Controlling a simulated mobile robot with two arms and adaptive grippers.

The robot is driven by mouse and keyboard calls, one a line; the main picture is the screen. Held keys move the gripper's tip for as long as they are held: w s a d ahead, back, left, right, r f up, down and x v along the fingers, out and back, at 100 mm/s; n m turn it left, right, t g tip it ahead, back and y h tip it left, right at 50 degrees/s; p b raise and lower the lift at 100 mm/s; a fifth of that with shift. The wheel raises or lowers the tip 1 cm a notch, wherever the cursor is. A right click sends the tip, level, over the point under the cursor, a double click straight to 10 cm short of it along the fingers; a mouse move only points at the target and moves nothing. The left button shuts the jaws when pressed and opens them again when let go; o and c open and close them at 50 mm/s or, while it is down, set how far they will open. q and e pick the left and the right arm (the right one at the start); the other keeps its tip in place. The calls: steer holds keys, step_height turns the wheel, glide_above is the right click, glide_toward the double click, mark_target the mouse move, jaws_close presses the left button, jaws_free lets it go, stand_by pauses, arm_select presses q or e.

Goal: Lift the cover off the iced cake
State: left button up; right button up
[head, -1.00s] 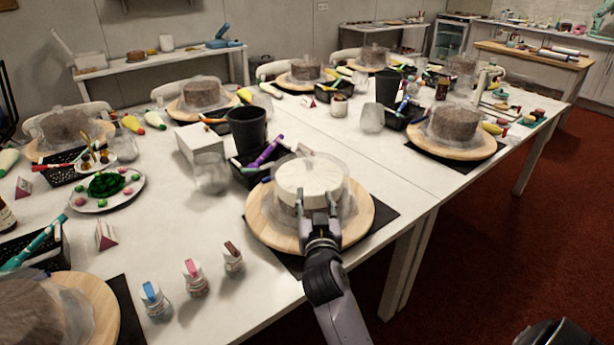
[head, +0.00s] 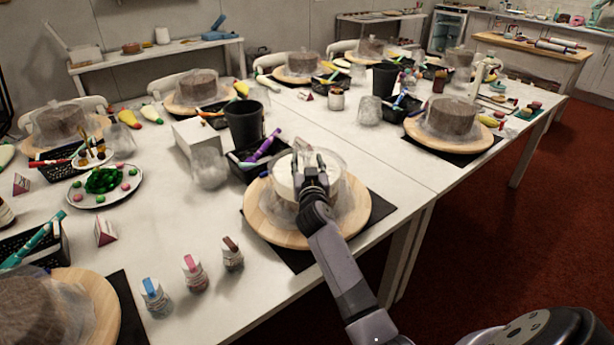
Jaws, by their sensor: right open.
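The iced cake (head: 284,181) has a white top and stands on a round wooden turntable (head: 265,222) near the table's front edge. A thin, clear, crumpled cover (head: 347,205) lies around and over it, spreading onto the board. My right gripper (head: 309,158) is open over the top of this cake, its fingers pointing away from me. The gripper hides part of the cake top and of the cover. I cannot tell whether the fingers touch the cover. My left gripper is out of view.
Behind the cake are a black tray with a purple tool (head: 262,148), a black cup (head: 244,123) and a clear glass (head: 209,167). Three small bottles (head: 193,273) stand to the left. Other covered brown cakes (head: 448,117) stand around the table. Bare tabletop shows right of the tray.

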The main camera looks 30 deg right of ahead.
steer(key=shift+w+d, duration=0.15)
steer(key=shift+w, duration=0.1)
steer(key=shift+c, duration=0.3)
jaws_close()
